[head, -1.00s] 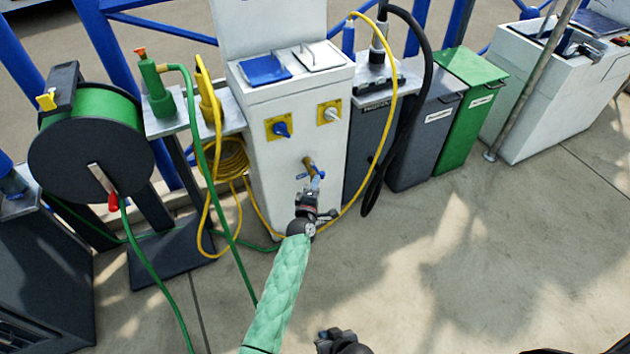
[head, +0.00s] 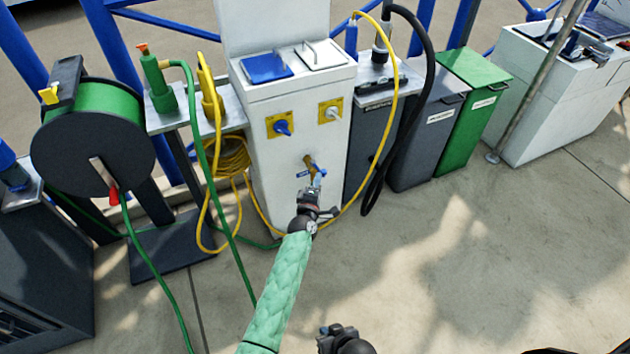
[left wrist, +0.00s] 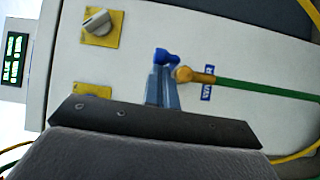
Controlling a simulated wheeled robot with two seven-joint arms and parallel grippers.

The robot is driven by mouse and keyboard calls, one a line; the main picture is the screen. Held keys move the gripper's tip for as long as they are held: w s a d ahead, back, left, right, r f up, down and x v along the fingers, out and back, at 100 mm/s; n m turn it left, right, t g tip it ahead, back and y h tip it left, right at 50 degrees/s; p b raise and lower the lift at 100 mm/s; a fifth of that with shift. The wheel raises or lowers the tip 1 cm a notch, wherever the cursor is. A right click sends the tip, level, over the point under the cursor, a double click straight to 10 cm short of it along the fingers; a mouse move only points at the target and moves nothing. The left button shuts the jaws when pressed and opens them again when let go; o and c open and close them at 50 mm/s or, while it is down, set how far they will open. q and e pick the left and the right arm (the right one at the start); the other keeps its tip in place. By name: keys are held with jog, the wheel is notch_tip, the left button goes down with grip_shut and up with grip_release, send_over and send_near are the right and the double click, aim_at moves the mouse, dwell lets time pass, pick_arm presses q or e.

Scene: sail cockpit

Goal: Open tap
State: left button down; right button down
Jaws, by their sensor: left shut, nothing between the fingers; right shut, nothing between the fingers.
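The tap is a small brass fitting (head: 309,160) low on the front of the white service pedestal (head: 312,104), with a blue handle (head: 321,170). In the left wrist view, the blue handle (left wrist: 165,57) stands beside the brass body (left wrist: 192,75), and a green hose (left wrist: 262,89) runs off to the right. My left gripper (head: 317,180) is shut and empty, its fingertips (left wrist: 162,76) right at the handle. I cannot tell whether they touch it. My right gripper (head: 324,334) is low in the head view, away from the pedestal; its fingers are hardly visible.
Blue and white switches on yellow plates (head: 280,125) sit above the tap. A yellow cable (head: 383,135) loops past the pedestal's right side. A green hose reel (head: 92,150) stands left, grey and green bins (head: 470,110) right. The floor at front right is clear.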

pick_arm(q)
jog(key=shift+d+r+h, duration=0.15)
jog(key=shift+d+r, duration=0.1)
jog(key=shift+d, duration=0.25)
jog(key=shift+d+r+h, duration=0.15)
jog(key=shift+d+r, duration=0.05)
jog(key=shift+d, duration=0.25)
jog(key=shift+s+a+f, duration=0.1)
jog(key=shift+s+f, duration=0.05)
jog(key=shift+s, duration=0.1)
jog(key=a+v, duration=0.1)
jog(key=v, duration=0.6)
jog(key=shift+a+f, duration=0.25)
jog(key=shift+a, duration=0.05)
pick_arm(e)
jog(key=shift+d+f, duration=0.2)
jog(key=shift+f, duration=0.4)
pick_arm(q)
jog(key=shift+s, duration=0.15)
pick_arm(e)
jog(key=shift+s, duration=0.1)
